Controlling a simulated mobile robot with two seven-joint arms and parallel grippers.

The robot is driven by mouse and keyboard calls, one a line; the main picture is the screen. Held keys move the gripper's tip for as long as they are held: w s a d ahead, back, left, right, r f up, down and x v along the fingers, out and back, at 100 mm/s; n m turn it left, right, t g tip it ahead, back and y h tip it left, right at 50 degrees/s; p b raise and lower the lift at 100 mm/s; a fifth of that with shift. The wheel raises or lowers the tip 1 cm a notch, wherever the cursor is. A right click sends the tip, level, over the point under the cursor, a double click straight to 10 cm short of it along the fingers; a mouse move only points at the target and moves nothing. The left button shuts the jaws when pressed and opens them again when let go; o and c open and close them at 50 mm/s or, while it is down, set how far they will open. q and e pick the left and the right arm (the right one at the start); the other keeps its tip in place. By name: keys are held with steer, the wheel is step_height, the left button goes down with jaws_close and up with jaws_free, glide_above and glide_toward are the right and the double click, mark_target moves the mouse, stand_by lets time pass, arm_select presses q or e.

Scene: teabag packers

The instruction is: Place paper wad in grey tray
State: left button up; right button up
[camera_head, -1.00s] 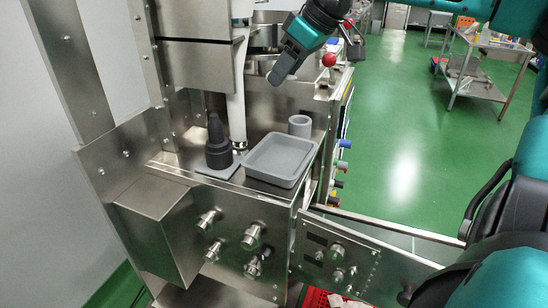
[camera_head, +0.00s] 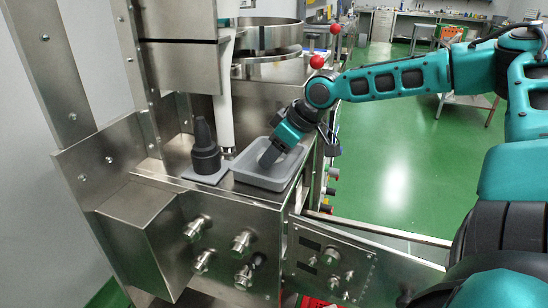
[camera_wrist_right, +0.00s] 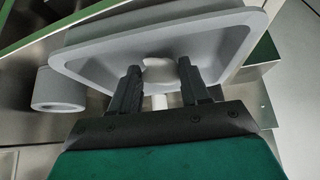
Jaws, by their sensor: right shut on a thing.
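The grey tray (camera_head: 262,181) sits on the steel machine top in the head view, and it fills the upper part of the right wrist view (camera_wrist_right: 225,45). My right gripper (camera_head: 268,160) points down into the tray, its dark fingertips inside the rim. In the right wrist view its two fingers (camera_wrist_right: 160,72) stand on either side of a pale paper wad (camera_wrist_right: 160,70), shut on it. The wad is hidden in the head view. I cannot tell whether it touches the tray floor. My left gripper is not in view.
A black nozzle-shaped part (camera_head: 205,150) stands on a grey pad left of the tray. A red ball knob (camera_head: 317,62) rises behind. Metal knobs (camera_head: 241,242) stick out of the front panel below.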

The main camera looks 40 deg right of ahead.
steer(key=shift+f, duration=0.25)
steer(key=shift+f, duration=0.2)
steer(key=o, duration=1)
steer(key=shift+r, duration=0.1)
